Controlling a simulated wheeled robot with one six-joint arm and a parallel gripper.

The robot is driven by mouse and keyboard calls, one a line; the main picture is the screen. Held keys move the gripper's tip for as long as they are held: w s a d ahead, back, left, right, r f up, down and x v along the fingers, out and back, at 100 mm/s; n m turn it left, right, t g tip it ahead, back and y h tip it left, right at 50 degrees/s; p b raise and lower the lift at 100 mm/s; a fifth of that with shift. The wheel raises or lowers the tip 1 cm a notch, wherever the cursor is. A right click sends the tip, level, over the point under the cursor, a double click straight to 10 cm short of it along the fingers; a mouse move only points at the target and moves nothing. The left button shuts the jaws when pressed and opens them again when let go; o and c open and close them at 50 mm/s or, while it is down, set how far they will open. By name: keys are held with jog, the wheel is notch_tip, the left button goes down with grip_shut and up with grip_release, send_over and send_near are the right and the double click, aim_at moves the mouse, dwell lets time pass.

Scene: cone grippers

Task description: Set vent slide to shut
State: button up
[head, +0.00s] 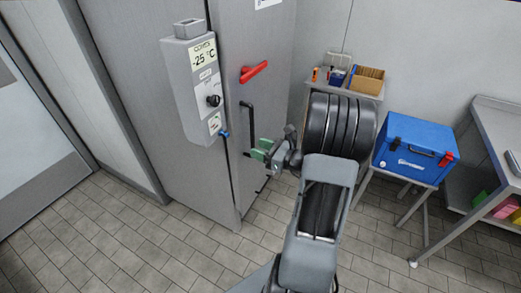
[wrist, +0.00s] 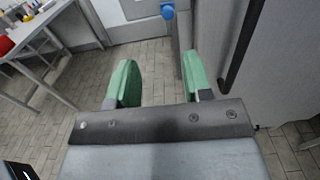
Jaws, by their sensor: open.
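A small blue tab (head: 224,134) sticks out at the lower edge of the grey control box (head: 186,92) on the cold-room front. It may be the vent slide; its setting is too small to read. A blue piece (wrist: 167,10), apparently the same tab, shows at the top of the wrist view, beyond and between the fingers. My gripper (head: 262,150) has green fingers. It is open and empty, to the right of and below the tab, near the black door handle (head: 249,125). In the wrist view my gripper (wrist: 159,78) has floor between its fingers.
The handle also rises close to the right finger in the wrist view (wrist: 241,45). A red lever (head: 254,71) is on the door above. A blue cool box (head: 408,148) and a shelf with small bins (head: 345,88) stand right. Tiled floor is clear at left.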

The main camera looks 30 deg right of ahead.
aim_at(228, 135)
jog(key=shift+d, duration=0.1)
jog(key=x, duration=0.8)
jog(key=b+x, duration=0.1)
jog(key=x, duration=0.3)
jog(key=shift+w+d, duration=0.3)
jog(key=shift+d, duration=0.05)
grip_shut()
dwell(0.5)
